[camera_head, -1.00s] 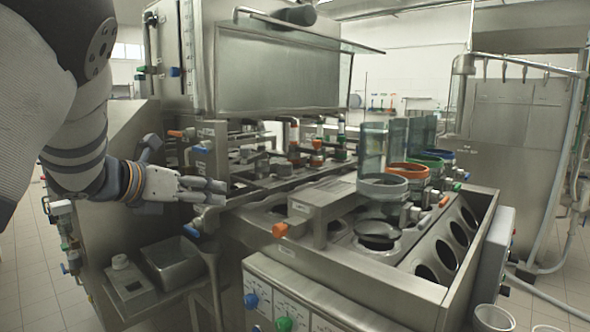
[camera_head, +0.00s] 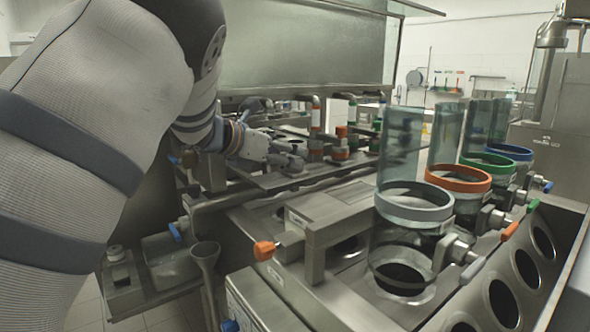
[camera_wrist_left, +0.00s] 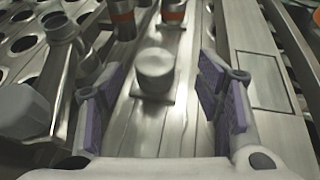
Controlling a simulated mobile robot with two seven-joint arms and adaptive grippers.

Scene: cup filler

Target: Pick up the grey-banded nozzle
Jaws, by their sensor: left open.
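My left gripper (camera_head: 288,154) is over the metal deck of the machine, its fingers pointing right. In the left wrist view the gripper (camera_wrist_left: 160,90) is open, with purple pads on both fingers. A plain grey upright cylinder on a square base (camera_wrist_left: 155,72) stands between and a little beyond the pads, apart from both. It may be the grey-banded nozzle, but I cannot make out a band. In the head view I cannot pick it out. My right gripper is not in view.
Glass cylinders with a grey ring (camera_head: 413,201), an orange ring (camera_head: 458,178) and other coloured rings stand at the right. A perforated plate (camera_wrist_left: 25,42) lies left in the wrist view. A funnel (camera_head: 205,252) stands in front.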

